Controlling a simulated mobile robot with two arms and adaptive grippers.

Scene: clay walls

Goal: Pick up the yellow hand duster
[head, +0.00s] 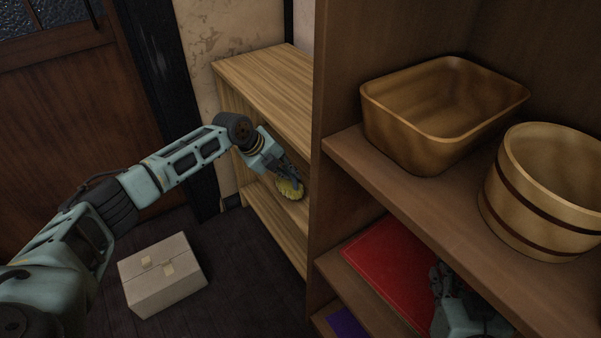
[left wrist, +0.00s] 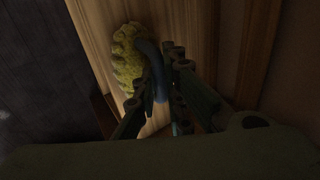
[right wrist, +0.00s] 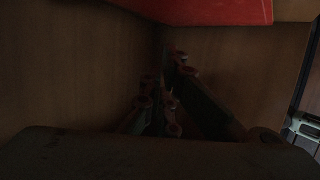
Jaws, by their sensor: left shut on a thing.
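The yellow hand duster (head: 290,190) has a fluffy yellow head and is in the opening of the low wooden shelf unit, at the end of my left arm. In the left wrist view, its yellow head (left wrist: 128,55) and curved blue handle (left wrist: 157,72) show. My left gripper (left wrist: 155,82) is shut on the duster, with the handle between its fingers. Whether the duster touches the shelf board is unclear. My right gripper (head: 440,280) is low at the right, beside a red item; its fingers (right wrist: 162,95) are too dark to judge.
The low wooden shelf unit (head: 270,75) stands against the wall. A brown shelf (head: 375,180) at right holds a wooden basin (head: 400,125) and a bucket (head: 535,215). A red flat item (head: 390,260) lies below. A cardboard box (head: 160,285) sits on the dark floor.

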